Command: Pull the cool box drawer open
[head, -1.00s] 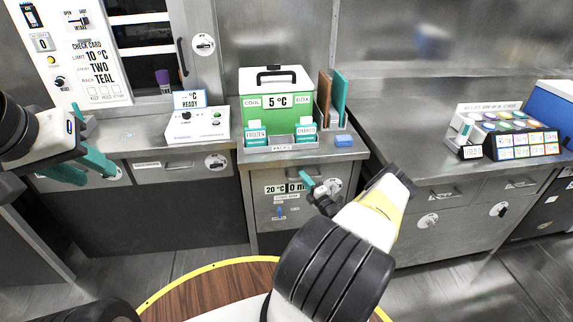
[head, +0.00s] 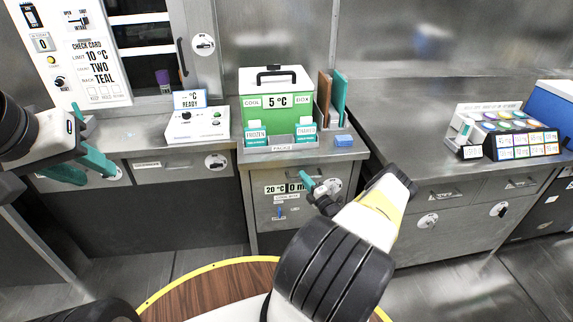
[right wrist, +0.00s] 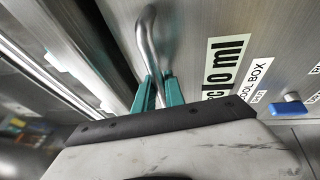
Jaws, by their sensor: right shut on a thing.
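The cool box (head: 274,100) is green and white with a black handle and stands on the counter. Below it is the metal drawer (head: 264,215), with a "COOL BOX" label and a blue knob (right wrist: 291,107). My right gripper (head: 308,182) is at the drawer front. In the right wrist view its teal fingers (right wrist: 158,92) are shut on the curved metal drawer handle (right wrist: 150,42). My arm hides part of the drawer's right side. I cannot tell whether the drawer stands slightly out. My left gripper (head: 82,166) is open and empty over the left counter.
A holder with frozen and chilled packs (head: 282,146) stands before the cool box. A white control box (head: 195,125) is to its left, a blue block (head: 344,141) to its right. A rack of colored lids (head: 502,120) stands on the right counter. Floor before the drawers is clear.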

